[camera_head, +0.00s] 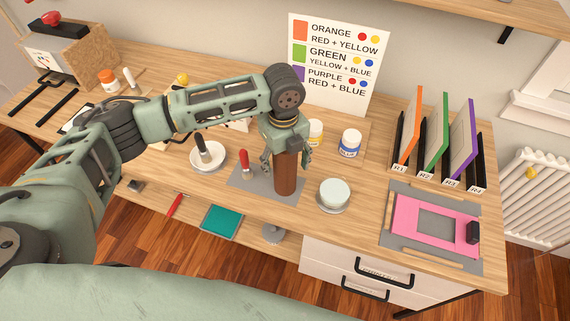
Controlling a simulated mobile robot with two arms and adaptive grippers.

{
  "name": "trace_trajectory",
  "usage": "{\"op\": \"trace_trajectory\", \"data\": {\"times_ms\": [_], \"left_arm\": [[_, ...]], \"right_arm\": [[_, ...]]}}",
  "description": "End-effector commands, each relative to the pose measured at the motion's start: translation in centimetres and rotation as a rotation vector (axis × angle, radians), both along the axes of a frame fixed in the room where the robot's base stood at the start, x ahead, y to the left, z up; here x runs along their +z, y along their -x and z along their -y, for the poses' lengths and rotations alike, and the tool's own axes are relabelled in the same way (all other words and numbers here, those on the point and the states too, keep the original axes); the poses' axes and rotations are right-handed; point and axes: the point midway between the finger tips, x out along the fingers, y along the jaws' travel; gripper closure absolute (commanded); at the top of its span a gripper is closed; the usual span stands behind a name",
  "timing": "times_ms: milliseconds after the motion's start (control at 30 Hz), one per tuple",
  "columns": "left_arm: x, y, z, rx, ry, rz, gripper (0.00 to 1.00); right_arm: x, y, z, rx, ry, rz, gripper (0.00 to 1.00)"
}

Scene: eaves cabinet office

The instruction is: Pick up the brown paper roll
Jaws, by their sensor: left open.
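The brown paper roll (285,177) stands upright on a grey mat (262,203) near the front of the wooden desk. My left arm reaches in from the left and bends down over it. My left gripper (286,154) points down at the top of the roll, with its fingers open at either side. The gripper hides the roll's top end, and I cannot tell whether the fingers touch it. My right gripper is not in view.
A red-handled tool (244,163) stands left of the roll. A pale round container (333,195) is close on its right. A blue-labelled jar (350,143) stands behind. A white dish (208,157) is left.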

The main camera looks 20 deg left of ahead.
Motion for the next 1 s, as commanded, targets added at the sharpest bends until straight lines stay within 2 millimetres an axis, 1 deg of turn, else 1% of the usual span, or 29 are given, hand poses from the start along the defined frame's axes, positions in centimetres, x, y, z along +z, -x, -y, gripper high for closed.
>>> {"op": "trace_trajectory", "data": {"times_ms": [200, 267, 700, 800, 1000], "left_arm": [[-0.19, 0.01, 0.03, -0.001, 0.0, 0.0, 0.36], [-0.18, 0.01, 0.03, -0.001, 0.0, 0.0, 0.4], [-0.15, 0.02, 0.02, -0.001, 0.0, 0.0, 0.78], [-0.12, 0.01, 0.04, -0.001, 0.001, 0.001, 0.86], [-0.11, 0.01, 0.02, 0.0, 0.0, 0.0, 0.86]], "right_arm": [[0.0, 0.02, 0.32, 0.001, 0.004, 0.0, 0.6], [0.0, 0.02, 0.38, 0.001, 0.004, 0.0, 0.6], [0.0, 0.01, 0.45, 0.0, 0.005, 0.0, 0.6], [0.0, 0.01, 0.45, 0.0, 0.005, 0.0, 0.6], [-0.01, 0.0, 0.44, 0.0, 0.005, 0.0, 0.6]]}}
